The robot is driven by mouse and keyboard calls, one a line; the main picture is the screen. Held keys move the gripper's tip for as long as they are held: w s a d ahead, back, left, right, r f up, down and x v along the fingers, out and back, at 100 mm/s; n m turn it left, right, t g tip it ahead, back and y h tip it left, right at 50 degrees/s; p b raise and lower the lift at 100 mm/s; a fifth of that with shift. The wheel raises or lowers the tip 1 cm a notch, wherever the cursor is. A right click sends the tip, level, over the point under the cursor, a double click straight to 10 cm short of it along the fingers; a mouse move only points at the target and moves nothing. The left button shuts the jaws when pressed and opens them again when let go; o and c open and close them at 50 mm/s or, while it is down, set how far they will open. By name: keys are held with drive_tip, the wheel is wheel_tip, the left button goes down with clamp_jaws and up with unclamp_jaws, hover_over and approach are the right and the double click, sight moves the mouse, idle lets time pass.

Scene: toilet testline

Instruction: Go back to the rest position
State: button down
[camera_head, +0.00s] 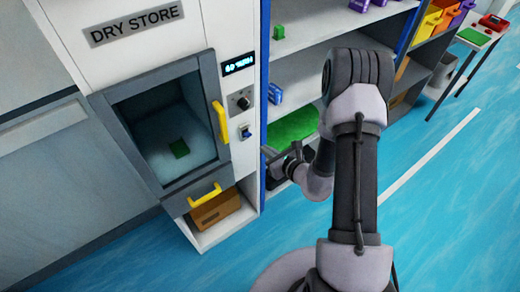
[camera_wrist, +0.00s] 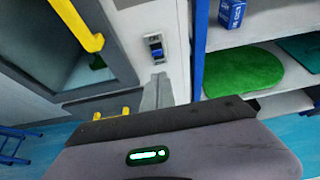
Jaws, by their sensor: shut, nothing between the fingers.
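My gripper (camera_head: 272,162) is in front of the blue post between the dry store cabinet (camera_head: 227,25) and the shelf unit. My arm is bent, and its links cover part of the shelves. In the wrist view my gripper's fingers (camera_wrist: 158,84) are together and empty, pointing toward the cabinet front below the blue switch (camera_wrist: 156,48). Nothing is held.
Below is a drawer handle (camera_head: 205,194) above a cardboard box (camera_head: 215,209). A green round mat (camera_wrist: 243,82) lies on a shelf. Blue floor is open at right.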

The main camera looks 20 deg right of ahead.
drive_tip(key=shift+s+d+r, duration=0.1)
drive_tip(key=shift+s+r, duration=0.35)
drive_tip(key=shift+r, duration=0.05)
drive_tip(key=a+r+n+g+y+b, duration=0.25)
drive_tip(key=a+r+n+y, duration=0.3)
drive_tip(key=a+r, duration=0.35)
drive_tip(key=s+a+r+n+g+y+b, duration=0.2)
drive_tip(key=s+a+r+n+g+b, duration=0.35)
drive_tip(key=s+a+n, duration=0.55)
drive_tip(key=s+d+n+g+h+b, duration=0.2)
drive_tip(key=s+d+n+h, duration=0.25)
drive_tip(key=s+n, duration=0.5)
drive_tip(key=s+d+r+n+t+h+b, duration=0.1)
drive_tip(key=s+d+n+t+h+b, duration=0.1)
drive_tip(key=s+d+t+h, duration=0.1)
drive_tip(key=s+d+h, duration=0.1)
drive_tip(key=d+h, duration=0.1)
drive_tip(key=d, duration=0.1)
drive_tip(key=shift+s+d+r, duration=0.25)
drive_tip(key=shift+d+r, duration=0.15)
